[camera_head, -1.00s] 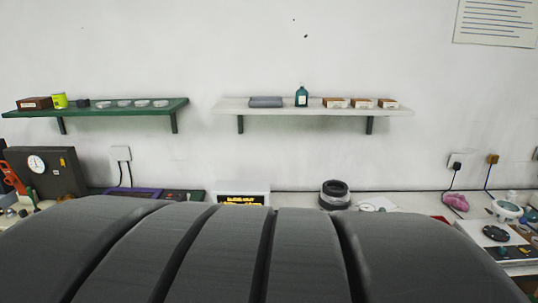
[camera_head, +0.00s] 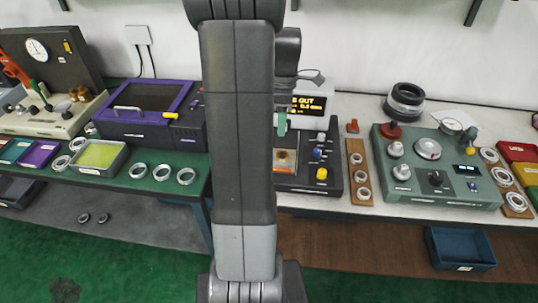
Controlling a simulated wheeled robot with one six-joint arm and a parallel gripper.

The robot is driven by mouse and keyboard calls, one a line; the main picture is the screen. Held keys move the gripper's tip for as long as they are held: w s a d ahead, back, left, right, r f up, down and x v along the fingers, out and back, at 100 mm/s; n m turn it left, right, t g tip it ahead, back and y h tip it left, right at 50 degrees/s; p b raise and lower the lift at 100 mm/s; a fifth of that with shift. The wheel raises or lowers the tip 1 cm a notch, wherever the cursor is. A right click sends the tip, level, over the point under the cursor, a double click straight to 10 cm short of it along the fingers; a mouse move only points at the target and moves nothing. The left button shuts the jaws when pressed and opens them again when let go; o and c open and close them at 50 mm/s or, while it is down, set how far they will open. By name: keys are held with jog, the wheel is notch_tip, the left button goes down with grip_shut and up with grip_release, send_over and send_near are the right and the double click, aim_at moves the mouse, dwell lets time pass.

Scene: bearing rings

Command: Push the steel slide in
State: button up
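A black machine (camera_head: 309,184) stands on the white bench behind my arm. It has a dark display with yellow text (camera_head: 311,104), of which I can read only a part ending in what looks like "OUT". A small framed plate with an orange-brown patch (camera_head: 285,161) and blue and yellow knobs are on its top. My arm link covers its left side, and I cannot make out the steel slide for certain. My wrist (camera_head: 288,50) shows just right of the link, above the machine. My gripper's fingers are hidden or cannot be told apart there.
A purple-framed machine (camera_head: 150,120) and a tray with a yellow-green inside (camera_head: 98,156) are on the left. A green control box (camera_head: 437,170) is on the right, beside a wooden strip of rings (camera_head: 358,172). A blue bin (camera_head: 460,248) sits below the bench.

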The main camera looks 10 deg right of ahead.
jog(key=p+x, duration=0.1)
jog(key=x, duration=1.2)
jog(key=shift+s, duration=0.2)
jog(key=shift+d, duration=0.1)
grip_shut()
